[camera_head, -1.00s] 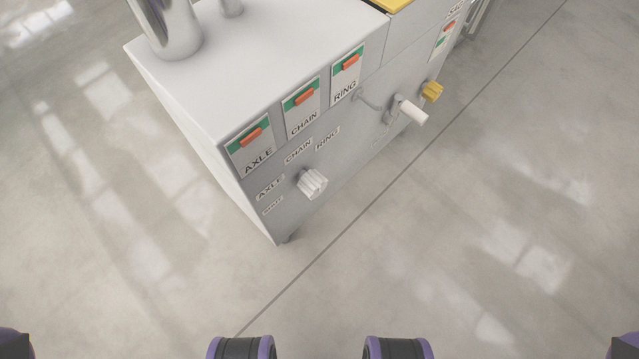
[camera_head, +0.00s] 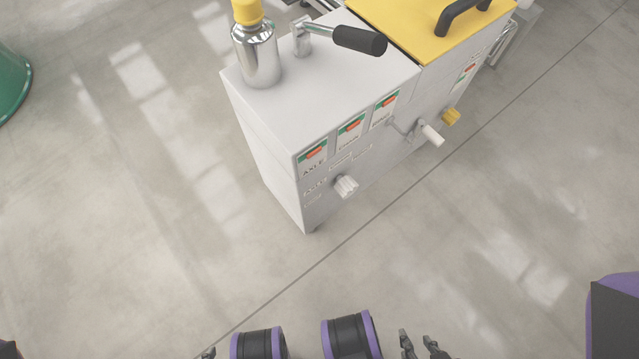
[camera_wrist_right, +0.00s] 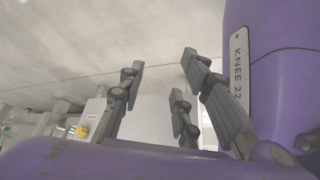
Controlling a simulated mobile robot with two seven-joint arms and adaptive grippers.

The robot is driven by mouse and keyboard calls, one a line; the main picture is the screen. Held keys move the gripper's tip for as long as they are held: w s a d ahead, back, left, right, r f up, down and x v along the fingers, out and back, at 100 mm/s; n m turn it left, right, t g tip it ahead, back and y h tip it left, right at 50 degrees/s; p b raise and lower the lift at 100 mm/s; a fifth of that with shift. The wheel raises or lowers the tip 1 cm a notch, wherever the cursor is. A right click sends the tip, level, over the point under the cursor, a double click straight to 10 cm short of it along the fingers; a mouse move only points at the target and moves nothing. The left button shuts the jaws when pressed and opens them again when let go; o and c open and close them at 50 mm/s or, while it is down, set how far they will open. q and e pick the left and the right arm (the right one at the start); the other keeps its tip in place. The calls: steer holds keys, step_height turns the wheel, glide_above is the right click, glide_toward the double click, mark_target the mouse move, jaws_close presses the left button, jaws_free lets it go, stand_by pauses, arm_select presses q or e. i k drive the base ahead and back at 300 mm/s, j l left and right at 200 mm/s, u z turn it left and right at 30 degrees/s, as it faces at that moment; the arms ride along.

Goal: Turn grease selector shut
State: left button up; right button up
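The grease selector (camera_head: 346,187) is a white ribbed knob low on the front of a grey cabinet (camera_head: 262,136). Labels surround it; AXLE, CHAIN and RING read clearly in the earlier head view, but now they are small and blurred. My right gripper (camera_head: 420,345) is at the bottom edge of the head view, below and right of the knob and well apart from it. In the right wrist view its fingers (camera_wrist_right: 162,70) stand apart with nothing between them. Of my left gripper (camera_head: 208,353), only a small dark tip shows at the bottom edge.
A steel bottle with a yellow cap (camera_head: 255,50) and a black-gripped lever (camera_head: 350,40) stand on the cabinet top. A white handle (camera_head: 431,135) and a yellow knob (camera_head: 451,116) stick out right of the selector. The floor in front is clear. A green container (camera_head: 12,80) is far left.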

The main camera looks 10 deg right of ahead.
mark_target(345, 186)
steer(key=l+u, duration=0.5)
steer(key=u, duration=0.25)
steer(key=l+u, duration=0.5)
steer(key=l, duration=0.15)
steer(key=k+l+u, duration=0.35)
steer(key=l, duration=0.25)
steer(key=k+l, duration=0.15)
steer(key=l, duration=0.2)
steer(key=k+l, duration=0.15)
steer(key=l, duration=0.25)
steer(key=k+l+u, duration=0.1)
steer(key=l, duration=0.25)
steer(key=k+l, duration=0.15)
steer(key=l, duration=0.2)
steer(key=k+l, duration=0.2)
steer(key=l, duration=0.15)
steer(key=i+l+u, duration=0.05)
